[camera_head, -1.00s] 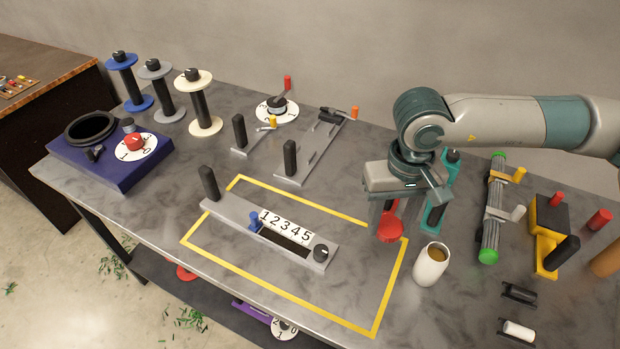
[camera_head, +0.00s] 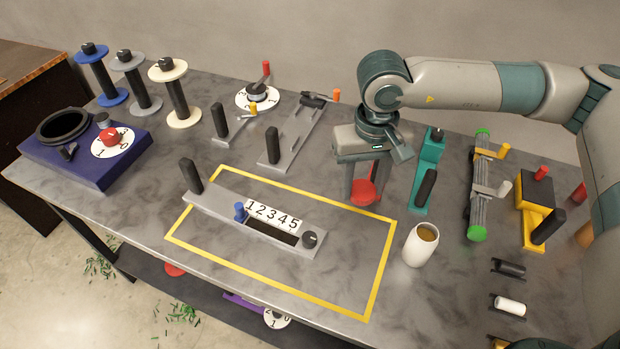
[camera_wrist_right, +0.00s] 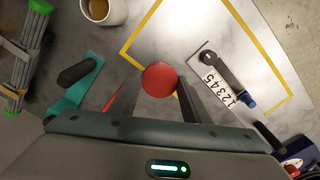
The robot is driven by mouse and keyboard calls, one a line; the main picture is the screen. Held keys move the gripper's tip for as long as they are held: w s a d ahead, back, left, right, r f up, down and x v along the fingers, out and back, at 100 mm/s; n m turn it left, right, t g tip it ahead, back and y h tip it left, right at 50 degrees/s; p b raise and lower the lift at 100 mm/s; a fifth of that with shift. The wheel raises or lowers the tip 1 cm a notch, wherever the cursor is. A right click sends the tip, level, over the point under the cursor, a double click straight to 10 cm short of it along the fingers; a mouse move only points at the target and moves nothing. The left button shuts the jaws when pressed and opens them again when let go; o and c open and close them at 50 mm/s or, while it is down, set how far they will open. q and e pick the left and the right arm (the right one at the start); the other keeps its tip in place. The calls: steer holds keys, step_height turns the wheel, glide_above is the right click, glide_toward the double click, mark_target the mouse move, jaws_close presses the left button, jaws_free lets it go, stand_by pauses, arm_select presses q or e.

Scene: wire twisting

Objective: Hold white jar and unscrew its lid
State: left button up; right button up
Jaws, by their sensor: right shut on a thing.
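The white jar (camera_head: 421,246) stands upright on the table, right of the yellow outline. Its top is open and shows a brownish-yellow inside; it also shows at the top of the right wrist view (camera_wrist_right: 104,10). My right gripper (camera_head: 363,194) points down, left of and behind the jar, near the outline's back right corner. It is shut on a round red lid (camera_head: 360,192), apart from the jar. The lid shows between the fingers in the wrist view (camera_wrist_right: 160,79). Another red part shows behind the fingers; I cannot tell what it is. My left gripper is not in view.
A grey slider board (camera_head: 225,207) with numbers lies inside the yellow outline (camera_head: 375,290). A teal fixture (camera_head: 428,165), a clamped bundle (camera_head: 479,200) and a yellow-black block (camera_head: 535,215) stand right of the gripper. The outline's right part is bare.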

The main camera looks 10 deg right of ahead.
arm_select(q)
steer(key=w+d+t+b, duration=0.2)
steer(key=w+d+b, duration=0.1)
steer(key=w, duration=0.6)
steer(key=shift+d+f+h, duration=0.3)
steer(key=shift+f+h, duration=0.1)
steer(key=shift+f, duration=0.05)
arm_select(e)
steer(key=w+f+m, duration=0.1)
steer(key=w+f, duration=0.1)
steer(key=w, duration=0.9)
steer(key=shift+w+a+m, duration=0.35)
steer(key=shift+a+m, duration=0.05)
steer(key=shift+a, duration=0.05)
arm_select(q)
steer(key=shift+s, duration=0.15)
arm_select(e)
steer(key=p, duration=0.4)
glide_above(296, 182)
step_height(296, 182, down, 7)
steer(key=shift+r, duration=0.15)
steer(key=shift+a+f, duration=0.1)
steer(key=shift+f, duration=0.1)
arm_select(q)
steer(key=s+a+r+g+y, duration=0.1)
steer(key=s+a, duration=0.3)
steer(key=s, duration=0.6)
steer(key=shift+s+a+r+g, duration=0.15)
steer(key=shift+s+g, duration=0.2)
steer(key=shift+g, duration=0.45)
